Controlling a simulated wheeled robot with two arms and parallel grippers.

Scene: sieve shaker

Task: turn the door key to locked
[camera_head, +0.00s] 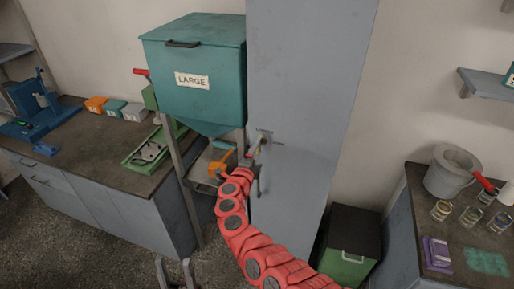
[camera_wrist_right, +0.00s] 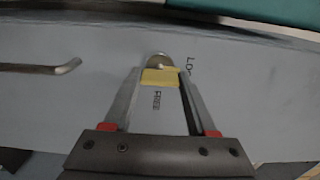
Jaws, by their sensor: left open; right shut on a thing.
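A tall grey cabinet door (camera_head: 300,85) stands in the middle of the head view. In the right wrist view, a key with a yellow grip (camera_wrist_right: 158,77) sits at a round metal lock (camera_wrist_right: 159,60) on the door. The word FREE is printed below the yellow grip, and a partly hidden word starting "LO" is at its upper right. My right gripper (camera_wrist_right: 160,82) is shut on the key's yellow grip; the red arm hides part of this area in the head view. My left gripper (camera_head: 174,274) is open and empty at the bottom edge of the head view.
A metal door handle (camera_wrist_right: 45,68) sticks out left of the key in the right wrist view. A teal hopper marked LARGE (camera_head: 195,80) stands left of the cabinet. A dark-topped green bin (camera_head: 348,250) is at its lower right. Benches flank both sides.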

